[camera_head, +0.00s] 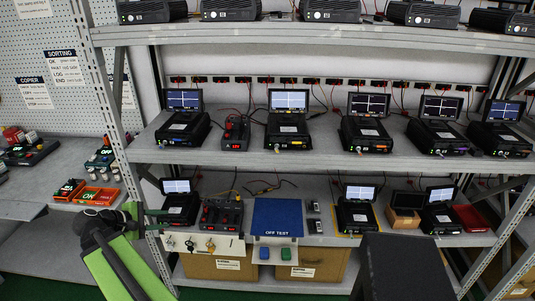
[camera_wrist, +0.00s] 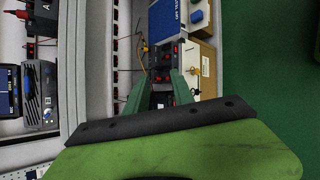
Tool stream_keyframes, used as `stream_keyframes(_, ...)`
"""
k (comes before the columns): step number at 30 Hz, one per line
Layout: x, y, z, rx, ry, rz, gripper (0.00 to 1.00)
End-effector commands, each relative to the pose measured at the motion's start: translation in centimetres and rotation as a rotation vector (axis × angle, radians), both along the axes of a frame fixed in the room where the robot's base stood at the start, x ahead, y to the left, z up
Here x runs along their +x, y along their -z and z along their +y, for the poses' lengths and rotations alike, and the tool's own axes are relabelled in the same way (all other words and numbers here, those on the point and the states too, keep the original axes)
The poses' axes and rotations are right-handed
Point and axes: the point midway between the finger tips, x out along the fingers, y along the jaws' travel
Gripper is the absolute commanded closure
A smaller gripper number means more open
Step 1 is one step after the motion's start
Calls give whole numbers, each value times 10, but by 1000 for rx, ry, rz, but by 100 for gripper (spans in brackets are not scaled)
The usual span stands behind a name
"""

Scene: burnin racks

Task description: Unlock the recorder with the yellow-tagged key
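Small keys hang on the white front panel (camera_head: 225,246) of the lower shelf. One with a yellowish tag (camera_head: 211,246) hangs near the panel's middle, and it seems to show in the wrist view (camera_wrist: 205,70). My gripper (camera_head: 160,218) is at the left end of the lower shelf. In the wrist view my gripper (camera_wrist: 162,77) has its two green fingers apart, with nothing clearly held between them. Beyond them is a dark box with red lights (camera_head: 221,215). A dark screened unit (camera_head: 178,208) stands beside it. Which unit is the recorder, I cannot tell.
A blue OFF TEST mat (camera_head: 277,218) lies right of the red-lit box. More screened units (camera_head: 357,215) stand along the lower shelf and the middle shelf (camera_head: 250,160). A slanted metal rack post (camera_head: 112,110) rises near my arm. Cardboard boxes (camera_head: 220,266) sit below.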

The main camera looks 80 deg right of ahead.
Motion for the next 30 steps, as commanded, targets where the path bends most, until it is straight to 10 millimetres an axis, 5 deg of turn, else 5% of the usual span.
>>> stream_keyframes(1,-43,-22,-43,-69,35,118,71)
stream_keyframes(3,-97,-58,-88,-148,72,305,71)
stream_keyframes(6,-156,-99,-124,-205,124,523,71)
stream_keyframes(9,-188,-124,-139,-225,160,658,71)
stream_keyframes(20,-213,-135,-157,-231,176,717,71)
stream_keyframes(30,-273,-135,-216,-231,177,714,71)
